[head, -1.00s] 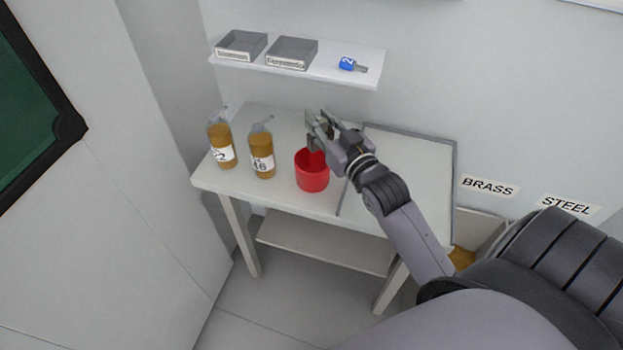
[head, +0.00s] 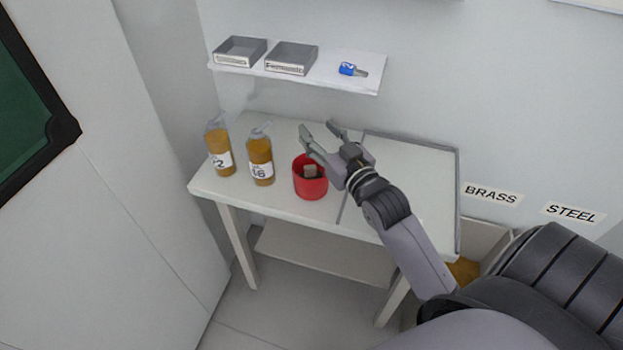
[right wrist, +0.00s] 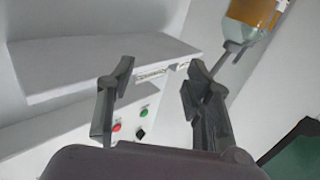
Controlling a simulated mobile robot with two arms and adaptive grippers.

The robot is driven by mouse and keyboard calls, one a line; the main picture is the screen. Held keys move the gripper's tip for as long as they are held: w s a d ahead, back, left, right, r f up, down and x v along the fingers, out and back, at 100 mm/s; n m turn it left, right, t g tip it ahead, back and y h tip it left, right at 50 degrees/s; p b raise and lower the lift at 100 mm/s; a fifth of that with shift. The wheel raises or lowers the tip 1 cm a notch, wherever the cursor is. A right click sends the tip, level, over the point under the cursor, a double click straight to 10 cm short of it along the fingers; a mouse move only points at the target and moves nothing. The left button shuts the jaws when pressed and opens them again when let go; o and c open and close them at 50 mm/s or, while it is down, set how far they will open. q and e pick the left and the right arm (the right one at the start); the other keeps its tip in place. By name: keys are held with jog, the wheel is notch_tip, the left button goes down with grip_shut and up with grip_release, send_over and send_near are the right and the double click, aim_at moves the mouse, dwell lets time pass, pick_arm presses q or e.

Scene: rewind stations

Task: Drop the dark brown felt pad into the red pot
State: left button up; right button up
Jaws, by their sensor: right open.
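The red pot (head: 311,189) stands upright on the white table, right of the bottles. A small brownish-grey piece, which looks like the felt pad (head: 310,171), lies inside the pot, showing through its open top. My right gripper (head: 318,128) is open with its fingers spread, above and behind the pot, holding nothing. In the right wrist view the open fingers (right wrist: 158,88) are empty too; neither pot nor pad shows there. My left gripper is not in view.
Two labelled bottles with brown contents, the left one (head: 220,150) and the right one (head: 260,165), stand left of the pot. A shelf (head: 325,77) above holds two grey trays and a blue tag. A framed panel (head: 420,175) lies on the table's right half.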

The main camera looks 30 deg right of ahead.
jog(key=s, duration=1.2)
jog(key=shift+a, duration=0.3)
